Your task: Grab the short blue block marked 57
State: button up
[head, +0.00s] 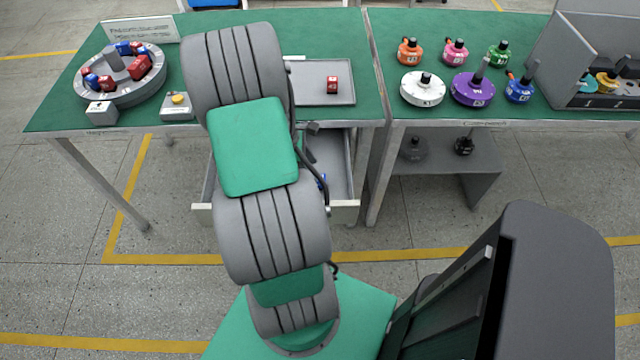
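Small blue blocks sit among red ones on a round grey holder (125,98) at the left of the left table. One blue block (123,47) is at its back and another blue block (91,80) at its left. I cannot read a 57 on any of them. A bit of blue (322,181) also shows in the open drawer under the table, mostly hidden by my arm, and I cannot tell what it is. My arm rises through the middle of the head view. My gripper is not visible; the arm hides part of the left table.
A grey tray (310,93) holds one red numbered block (332,85). The right table carries several coloured motor parts, including a purple one (472,90), and a grey bin (562,62). The drawer (345,212) juts out below.

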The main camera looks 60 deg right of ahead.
aim_at(320, 177)
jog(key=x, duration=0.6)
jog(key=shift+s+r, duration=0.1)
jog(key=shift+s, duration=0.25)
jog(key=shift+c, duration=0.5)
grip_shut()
